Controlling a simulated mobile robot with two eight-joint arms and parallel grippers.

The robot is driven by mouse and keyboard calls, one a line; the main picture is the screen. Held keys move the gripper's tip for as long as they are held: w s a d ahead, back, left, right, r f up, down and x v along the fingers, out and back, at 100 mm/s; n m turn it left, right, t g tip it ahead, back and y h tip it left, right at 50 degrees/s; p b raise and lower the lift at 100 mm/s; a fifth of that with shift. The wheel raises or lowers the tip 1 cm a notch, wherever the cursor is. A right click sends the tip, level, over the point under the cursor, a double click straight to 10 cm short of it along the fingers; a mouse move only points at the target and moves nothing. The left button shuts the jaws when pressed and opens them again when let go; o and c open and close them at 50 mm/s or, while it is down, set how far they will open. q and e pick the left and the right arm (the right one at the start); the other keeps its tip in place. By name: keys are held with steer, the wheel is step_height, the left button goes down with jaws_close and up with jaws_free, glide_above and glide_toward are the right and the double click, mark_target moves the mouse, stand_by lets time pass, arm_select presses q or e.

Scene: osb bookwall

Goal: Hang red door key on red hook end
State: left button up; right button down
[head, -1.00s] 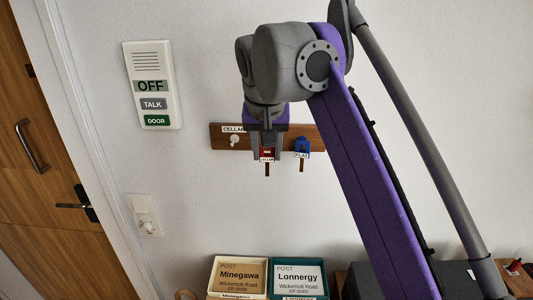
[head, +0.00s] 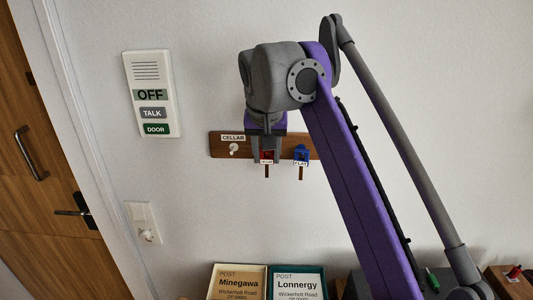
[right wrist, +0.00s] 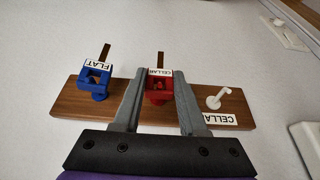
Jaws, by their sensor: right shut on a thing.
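The red key (right wrist: 159,86), with a white CELLAR tag and a brown shaft, is between the fingers of my right gripper (right wrist: 156,92), which is shut on it. In the head view the right gripper (head: 267,157) holds the red key (head: 267,156) in front of the wooden key board (head: 222,149), shaft down. I cannot tell whether the key touches a hook; anything behind it is hidden. A bare white hook (head: 234,149) sits left of it under the CELLAR label. My left gripper is out of view.
A blue key (head: 301,153) tagged FLAT hangs on the board close right of the gripper. A white intercom (head: 151,94) and a switch plate (head: 142,212) are on the wall. Two post boxes, Minegawa (head: 238,282) and Lonnergy (head: 298,282), stand below.

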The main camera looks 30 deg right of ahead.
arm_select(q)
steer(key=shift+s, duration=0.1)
arm_select(e)
steer(key=shift+s, duration=0.15)
steer(key=shift+c, duration=1.9)
jaws_free()
